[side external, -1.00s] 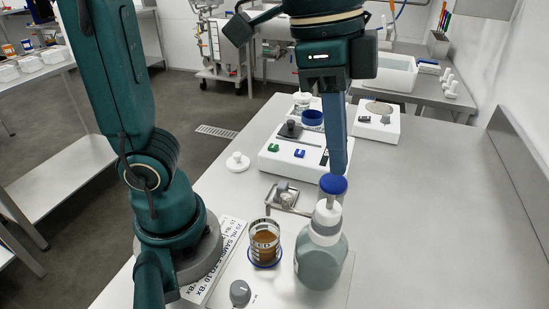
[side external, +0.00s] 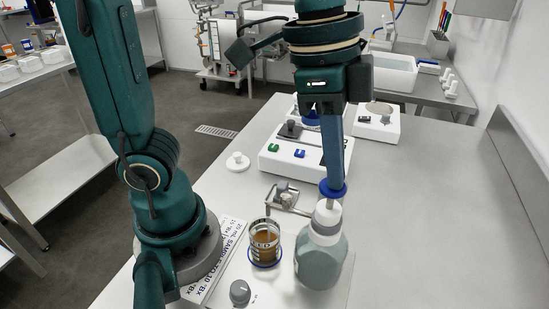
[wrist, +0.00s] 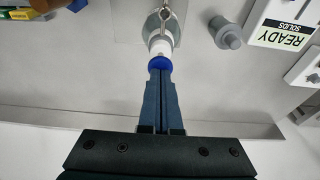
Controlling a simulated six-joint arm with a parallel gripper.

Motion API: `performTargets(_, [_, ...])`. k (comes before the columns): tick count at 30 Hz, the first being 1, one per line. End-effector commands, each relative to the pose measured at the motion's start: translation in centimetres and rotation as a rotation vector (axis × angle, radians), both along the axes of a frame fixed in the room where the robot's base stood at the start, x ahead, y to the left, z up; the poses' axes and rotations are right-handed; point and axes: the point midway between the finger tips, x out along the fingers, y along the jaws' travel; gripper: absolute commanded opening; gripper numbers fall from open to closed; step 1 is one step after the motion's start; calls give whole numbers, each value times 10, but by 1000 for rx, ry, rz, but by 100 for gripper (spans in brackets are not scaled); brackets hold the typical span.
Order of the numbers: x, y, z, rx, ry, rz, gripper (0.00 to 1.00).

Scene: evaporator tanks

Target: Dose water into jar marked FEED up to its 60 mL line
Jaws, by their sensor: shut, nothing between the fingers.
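The FEED jar (side external: 265,246) is a clear, banded cup with brown liquid inside and a blue ring at its base. It stands left of the bottle in the side view. I cannot read its 60 mL line. The grey-green dispenser bottle (side external: 321,262) stands upright with a white collar and a blue pump cap (side external: 333,190) on a short stem. My gripper (side external: 334,182) is shut and empty, pointing down with its fingertips at the blue cap. In the wrist view the closed fingers (wrist: 160,74) also meet the blue cap, with the white collar (wrist: 160,47) beyond.
A metal bracket (side external: 287,198) stands behind the jar. A grey knob (side external: 240,292) is in front, and a printed card (side external: 216,262) lies left. The table at the right is clear.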

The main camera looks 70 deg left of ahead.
Motion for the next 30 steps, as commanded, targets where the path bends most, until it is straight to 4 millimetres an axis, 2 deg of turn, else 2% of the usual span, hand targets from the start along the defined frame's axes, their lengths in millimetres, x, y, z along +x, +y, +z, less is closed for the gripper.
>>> performTargets(16, [-1, 0, -24, 2, 3, -1, 0])
performTargets(23, [0, 0, -21, 0, 0, -1, 0])
performTargets(30, [1, 0, -3, -1, -2, -1, 0])
